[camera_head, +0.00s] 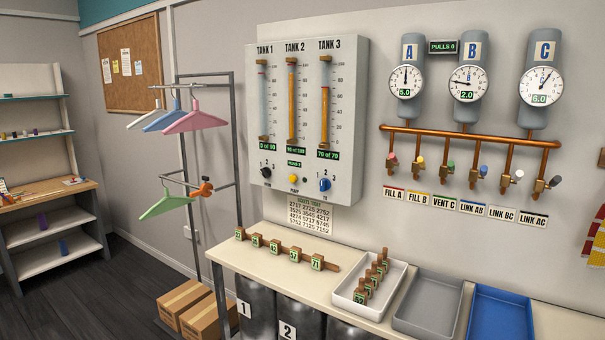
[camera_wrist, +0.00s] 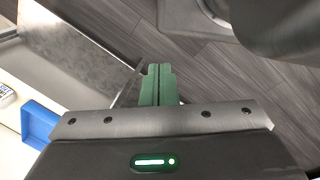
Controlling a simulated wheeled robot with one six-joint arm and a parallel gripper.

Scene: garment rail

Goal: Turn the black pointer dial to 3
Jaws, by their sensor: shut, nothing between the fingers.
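The black pointer dial (camera_head: 266,173) is a small round knob at the lower left of the white tank panel (camera_head: 350,170), below the TANK 1 tube. It is too small to tell which number its pointer faces. My gripper does not show in the head view. In the wrist view my gripper (camera_wrist: 160,70) has its green fingers together, shut and empty, above the dark plank floor. The dial is not in the wrist view, so the gripper is apart from it.
A yellow button (camera_head: 292,178) and a blue dial (camera_head: 324,185) sit right of the black dial. The counter (camera_head: 235,257) below the panel bears wooden number tags and trays. A hanger rack (camera_head: 237,130) stands left of the panel. A blue tray (camera_wrist: 38,122) shows in the wrist view.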

